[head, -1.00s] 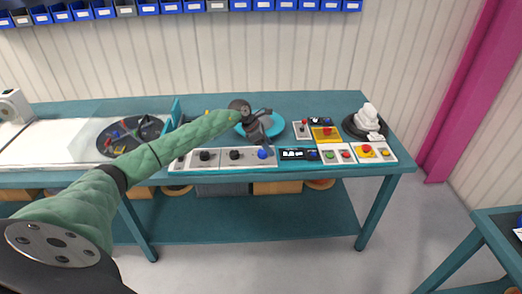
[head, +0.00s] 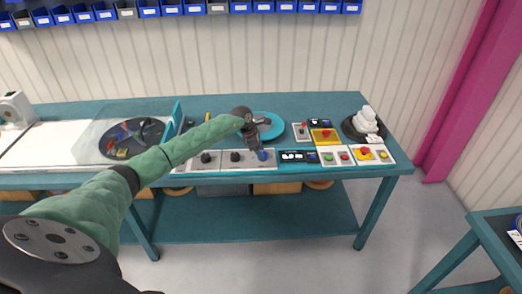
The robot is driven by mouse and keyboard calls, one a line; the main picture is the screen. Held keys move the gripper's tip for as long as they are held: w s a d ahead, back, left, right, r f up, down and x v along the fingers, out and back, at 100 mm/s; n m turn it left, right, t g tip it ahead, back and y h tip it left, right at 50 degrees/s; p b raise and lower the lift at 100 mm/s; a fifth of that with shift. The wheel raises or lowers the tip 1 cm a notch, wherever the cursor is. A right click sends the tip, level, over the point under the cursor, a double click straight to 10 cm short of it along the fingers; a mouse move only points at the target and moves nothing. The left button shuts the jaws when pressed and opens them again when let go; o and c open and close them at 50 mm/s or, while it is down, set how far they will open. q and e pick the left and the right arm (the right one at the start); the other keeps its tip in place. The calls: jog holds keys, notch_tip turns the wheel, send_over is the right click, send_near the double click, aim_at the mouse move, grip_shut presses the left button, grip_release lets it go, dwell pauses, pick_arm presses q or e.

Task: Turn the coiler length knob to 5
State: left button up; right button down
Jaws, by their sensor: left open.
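A row of grey control panels (head: 220,163) runs along the front edge of the teal bench. It carries two black knobs, one on the left (head: 205,157) and one in the middle (head: 236,156), and a blue knob (head: 263,156) at its right end. Labels are too small to read, so I cannot tell which is the length knob. A black display (head: 292,157) with white digits, too small to read, sits just right of the blue knob. My left gripper (head: 259,151) points down, open, its fingertips at the blue knob and partly hiding it. Contact is unclear. My right gripper is out of view.
A teal round disc (head: 275,126) lies behind my gripper. Buttons, including a red one on a yellow panel (head: 325,136), stand to the right, with a white stack (head: 367,120) beyond. A clear-covered turntable (head: 120,147) is on the left. Blue bins line the wall.

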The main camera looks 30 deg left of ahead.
pick_arm(q)
jog(key=shift+d+f, duration=0.15)
jog(key=shift+f, duration=0.2)
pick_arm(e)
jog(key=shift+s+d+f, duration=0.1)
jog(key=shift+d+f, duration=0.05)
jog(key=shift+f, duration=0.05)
pick_arm(q)
jog(key=c, duration=1)
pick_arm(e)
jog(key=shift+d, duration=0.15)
